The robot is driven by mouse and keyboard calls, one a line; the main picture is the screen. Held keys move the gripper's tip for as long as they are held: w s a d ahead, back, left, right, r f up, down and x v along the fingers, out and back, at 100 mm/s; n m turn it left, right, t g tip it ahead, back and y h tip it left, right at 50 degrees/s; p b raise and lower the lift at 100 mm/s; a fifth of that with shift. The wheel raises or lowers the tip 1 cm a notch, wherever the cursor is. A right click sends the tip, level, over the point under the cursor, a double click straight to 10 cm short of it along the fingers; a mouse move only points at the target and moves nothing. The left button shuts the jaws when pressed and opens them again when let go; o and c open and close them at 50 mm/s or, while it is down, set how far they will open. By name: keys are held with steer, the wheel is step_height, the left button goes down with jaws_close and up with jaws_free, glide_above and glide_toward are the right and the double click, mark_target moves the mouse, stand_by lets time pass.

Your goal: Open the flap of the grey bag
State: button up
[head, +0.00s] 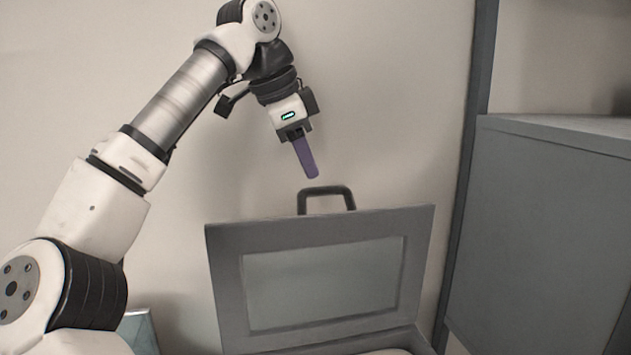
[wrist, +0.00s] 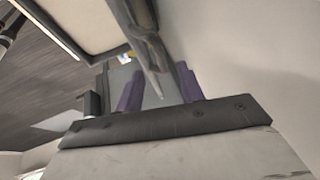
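The grey bag (head: 225,262) looks like a case in the head view. Its flap (head: 320,230), a grey frame around a paler panel, stands raised and leans back. A dark handle (head: 327,190) sticks up from the flap's top edge. My gripper (head: 312,174) is just above the handle, pointing down, with a small gap showing. In the wrist view its two purple fingers (wrist: 160,70) are apart, and a dark grey bar (wrist: 140,25), probably the handle or flap edge, passes in front of the space between them. I see nothing gripped. The bag's lower part is cut off.
A grey cabinet (head: 550,210) stands at the right, beside a dark upright post (head: 468,160). A pale wall (head: 400,80) is behind the bag. A small pale-blue framed object (head: 138,330) is at the lower left.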

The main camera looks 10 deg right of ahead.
mark_target(316, 189)
steer(key=x, duration=0.5)
steer(key=shift+f+p, duration=0.1)
steer(key=shift+p, duration=0.25)
jaws_close()
